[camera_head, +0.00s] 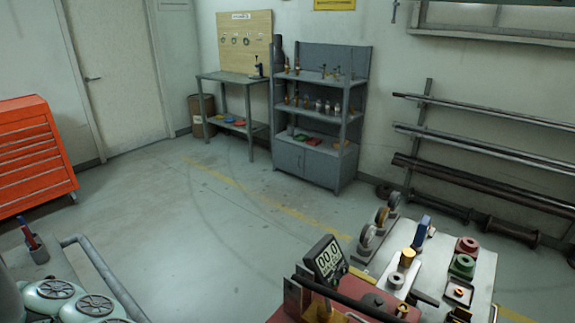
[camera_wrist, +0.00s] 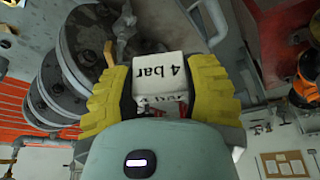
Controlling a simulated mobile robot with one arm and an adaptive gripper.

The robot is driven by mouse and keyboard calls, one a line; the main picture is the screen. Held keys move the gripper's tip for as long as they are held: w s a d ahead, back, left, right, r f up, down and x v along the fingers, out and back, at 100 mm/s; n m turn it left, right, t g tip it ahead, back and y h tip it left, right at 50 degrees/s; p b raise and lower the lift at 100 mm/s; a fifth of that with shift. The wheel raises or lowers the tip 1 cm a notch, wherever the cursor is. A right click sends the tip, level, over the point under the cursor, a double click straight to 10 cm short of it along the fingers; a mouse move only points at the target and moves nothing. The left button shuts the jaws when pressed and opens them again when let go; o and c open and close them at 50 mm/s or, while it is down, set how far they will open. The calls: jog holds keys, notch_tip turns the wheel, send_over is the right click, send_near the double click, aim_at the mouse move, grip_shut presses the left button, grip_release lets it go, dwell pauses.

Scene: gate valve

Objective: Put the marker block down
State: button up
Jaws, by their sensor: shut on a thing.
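The marker block (camera_wrist: 157,68) is a white block with "4 bar" printed on it in black, upside down in the wrist view. My gripper (camera_wrist: 160,92) has yellow fingers, one on each side of the block, and is shut on it. More printing on the block's lower face is partly covered by a red mark or object. I cannot tell what lies directly beneath the block. I cannot make out the block or my gripper in the head view.
Grey round flanges (camera_wrist: 72,55) are close beside the left finger. An orange drawer cabinet (camera_head: 33,155) stands left. The middle floor (camera_head: 210,215) is clear.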

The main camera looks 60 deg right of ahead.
jog(key=w+d+r+m+t+h, duration=0.1)
jog(key=w+d+r+m, duration=0.55)
jog(key=d+r, duration=0.7)
notch_tip(320, 180, up, 34)
jog(key=w+m+h+p, duration=0.1)
jog(key=m+p, duration=0.3)
jog(key=p, duration=3.4)
jog(key=shift+w+d+t+h+p, duration=0.15)
jog(key=shift+w+t+h+p, duration=0.2)
jog(key=shift+h, duration=0.35)
jog(key=shift+s+f+m, duration=0.1)
jog(key=shift+f+m, duration=0.1)
jog(key=shift+m, duration=0.05)
